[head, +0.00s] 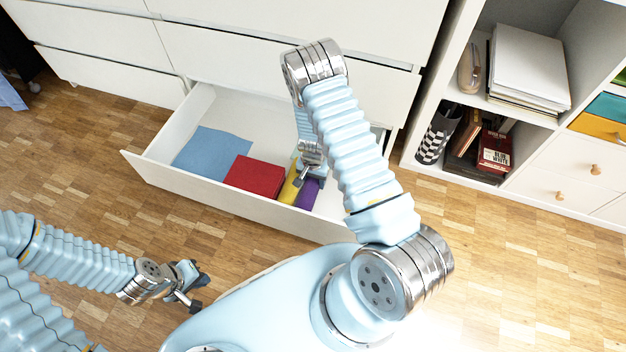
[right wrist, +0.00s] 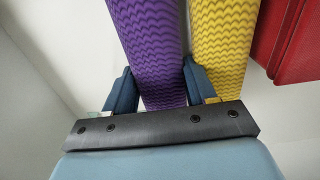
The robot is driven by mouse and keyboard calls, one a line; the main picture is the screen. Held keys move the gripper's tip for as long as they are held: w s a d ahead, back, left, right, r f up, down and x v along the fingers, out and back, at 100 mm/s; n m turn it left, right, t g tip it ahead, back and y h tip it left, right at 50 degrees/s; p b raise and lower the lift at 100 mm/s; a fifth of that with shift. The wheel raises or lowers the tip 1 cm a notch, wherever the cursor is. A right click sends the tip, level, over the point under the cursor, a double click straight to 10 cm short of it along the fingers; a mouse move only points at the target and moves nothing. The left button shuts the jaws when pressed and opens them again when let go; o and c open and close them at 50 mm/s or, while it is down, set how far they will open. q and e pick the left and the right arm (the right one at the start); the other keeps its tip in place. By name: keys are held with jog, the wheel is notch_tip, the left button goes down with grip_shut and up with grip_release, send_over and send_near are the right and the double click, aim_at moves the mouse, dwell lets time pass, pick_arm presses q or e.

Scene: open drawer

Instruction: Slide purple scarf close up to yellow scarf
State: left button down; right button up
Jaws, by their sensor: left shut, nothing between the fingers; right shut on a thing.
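The purple scarf (right wrist: 150,50) is a rolled, wavy-ribbed bundle in the open drawer. It also shows in the head view (head: 307,194), partly hidden by my right arm. The yellow scarf (right wrist: 222,40) lies beside it, roughly parallel, with a narrow gap between them; in the head view it is the yellow strip (head: 289,191). My right gripper (right wrist: 160,85) is shut on the purple scarf, one finger on each side. Its inner finger sits between the two scarves, overlapping the yellow one in view. My left gripper (head: 197,285) is shut and empty above the floor, outside the drawer.
A red folded cloth (head: 254,176) lies left of the yellow scarf, and a blue cloth (head: 211,151) lies further left. The white drawer front (head: 200,187) and side walls bound the space. A shelf unit (head: 425,150) stands at the right.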

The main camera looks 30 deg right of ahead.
jog(key=o, duration=1.2)
notch_tip(320, 180, up, 14)
jog(key=p, duration=0.2)
jog(key=shift+p, duration=0.35)
jog(key=shift+f, duration=0.1)
